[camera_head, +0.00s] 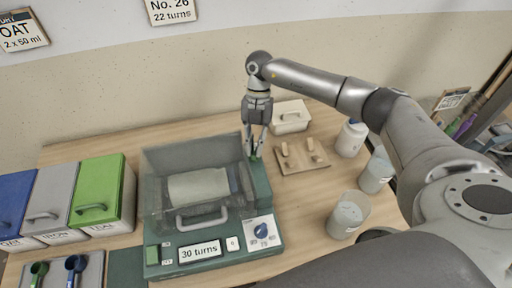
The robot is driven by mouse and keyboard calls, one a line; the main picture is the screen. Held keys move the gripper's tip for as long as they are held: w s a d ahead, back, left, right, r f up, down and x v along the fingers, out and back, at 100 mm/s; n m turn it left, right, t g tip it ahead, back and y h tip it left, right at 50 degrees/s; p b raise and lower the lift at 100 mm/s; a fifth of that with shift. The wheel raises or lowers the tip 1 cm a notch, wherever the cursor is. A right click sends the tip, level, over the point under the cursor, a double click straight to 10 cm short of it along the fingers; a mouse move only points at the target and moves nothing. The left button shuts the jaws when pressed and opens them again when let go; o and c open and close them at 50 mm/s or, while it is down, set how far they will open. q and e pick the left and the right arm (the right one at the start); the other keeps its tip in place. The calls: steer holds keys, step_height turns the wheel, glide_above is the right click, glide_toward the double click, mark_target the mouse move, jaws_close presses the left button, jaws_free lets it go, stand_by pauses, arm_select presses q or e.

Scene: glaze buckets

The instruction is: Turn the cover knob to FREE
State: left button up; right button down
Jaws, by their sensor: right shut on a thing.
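The green machine (153,271) stands on the wooden table with a clear cover (165,157) over a pale cylinder (199,186). The cover has a grey handle (201,220) and looks closed. My right gripper (253,153) points down at the rear right of the machine. It is shut on a small green part there, which I take as the cover knob; the fingers mostly hide it, and I cannot read its setting. A blue dial (261,230) is on the front panel, beside a display (200,251) reading "30 turns". My left gripper is not in view.
Blue, grey and green lidded bins (98,190) stand left, with scoops (74,264) in front. Right of the machine are a wooden board with pegs (302,158), a cream box (290,117) and several pale containers (348,214). A wall sign (171,10) reads "No. 26, 22 turns".

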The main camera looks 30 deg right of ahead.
steer(key=shift+w+n+h+b, duration=0.15)
steer(key=shift+n+h+b, duration=0.2)
steer(key=shift+n, duration=0.15)
steer(key=shift+r, duration=0.1)
steer(key=c, duration=1.8)
jaws_free()
steer(key=shift+o, duration=0.2)
